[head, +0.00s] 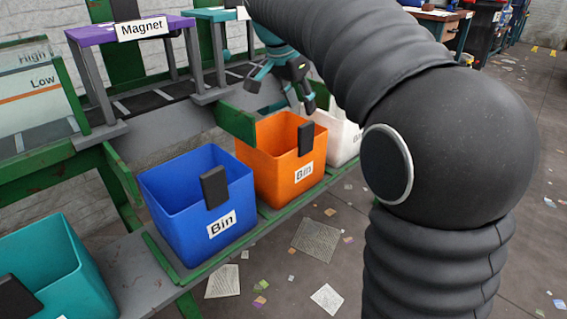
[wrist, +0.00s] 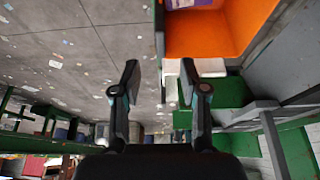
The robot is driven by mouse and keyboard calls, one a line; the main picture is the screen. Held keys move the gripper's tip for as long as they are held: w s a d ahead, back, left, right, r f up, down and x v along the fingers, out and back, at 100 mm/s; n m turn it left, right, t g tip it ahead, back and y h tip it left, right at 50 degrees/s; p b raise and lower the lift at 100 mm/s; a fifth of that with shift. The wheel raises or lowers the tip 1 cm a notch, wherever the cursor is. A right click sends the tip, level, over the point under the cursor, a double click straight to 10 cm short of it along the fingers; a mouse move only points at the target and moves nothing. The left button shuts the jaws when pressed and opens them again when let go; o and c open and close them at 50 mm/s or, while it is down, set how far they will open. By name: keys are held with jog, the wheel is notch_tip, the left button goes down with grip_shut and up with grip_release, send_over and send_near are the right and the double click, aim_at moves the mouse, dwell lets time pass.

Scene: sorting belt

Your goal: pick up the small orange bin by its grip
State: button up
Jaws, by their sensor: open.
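The orange bin (head: 259,163) stands on the green-edged shelf between the blue bin and a white bin. Its black grip (head: 306,138) is on the front wall, above the "Bin" label. My gripper (head: 282,98) is open and empty above the orange bin's back right part in the head view, apart from the grip. In the wrist view my gripper (wrist: 160,76) has its two fingers spread with nothing between the tips. The orange bin (wrist: 205,35) shows beyond them at upper right. A dark strip at its left edge may be the grip; I cannot tell.
The blue bin (head: 168,198) and a teal bin (head: 42,250) stand to the left, the white bin (head: 345,143) to the right. A purple "Magnet" arch (head: 100,36) spans the belt behind. The floor (head: 330,215) in front has scattered papers. My arm covers the right middle.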

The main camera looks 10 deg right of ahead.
aim_at(308, 135)
jog(key=x, duration=0.5)
jog(key=shift+d+f+b, duration=0.15)
jog(key=shift+f+b, duration=0.2)
jog(key=shift+a+b+x, duration=0.15)
jog(key=shift+b+x, duration=0.1)
jog(key=shift+x, duration=1.05)
jog(key=shift+a+b+x, duration=0.1)
jog(key=shift+b+x, duration=0.1)
jog(key=shift+x, duration=1.15)
jog(key=shift+a+f, duration=0.1)
grip_shut()
